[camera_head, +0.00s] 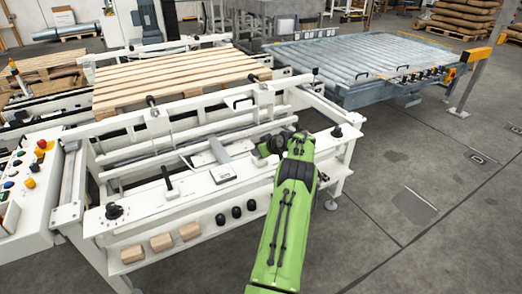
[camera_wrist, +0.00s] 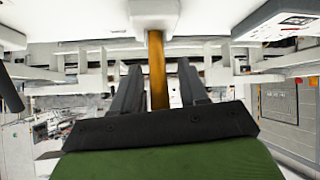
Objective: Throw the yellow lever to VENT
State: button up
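The yellow lever (camera_wrist: 156,60) shows in the wrist view as an amber upright bar hanging from a white block (camera_wrist: 155,14) at the top. My gripper (camera_wrist: 159,67) has its two dark fingers on either side of the lever, with a visible gap on both sides. The fingers are apart and not closed on it. The lever's lower end is hidden behind my gripper's dark body. In the head view my gripper (camera_head: 268,147) is at the right part of the white front panel, and the lever cannot be made out. No VENT marking is legible.
The white machine frame (camera_head: 140,215) carries black knobs (camera_head: 237,212), a black-handled lever (camera_head: 168,180) and wooden blocks (camera_head: 161,242). A button console (camera_head: 30,180) stands at left. A pallet (camera_head: 180,75) and roller conveyor (camera_head: 360,60) lie behind. Floor at right is clear.

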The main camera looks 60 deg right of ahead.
jog(key=p+v, duration=0.3)
jog(key=v, duration=1.2)
jog(key=shift+s+a+r, duration=0.2)
jog(key=shift+s+a, duration=0.05)
jog(key=shift+s, duration=0.05)
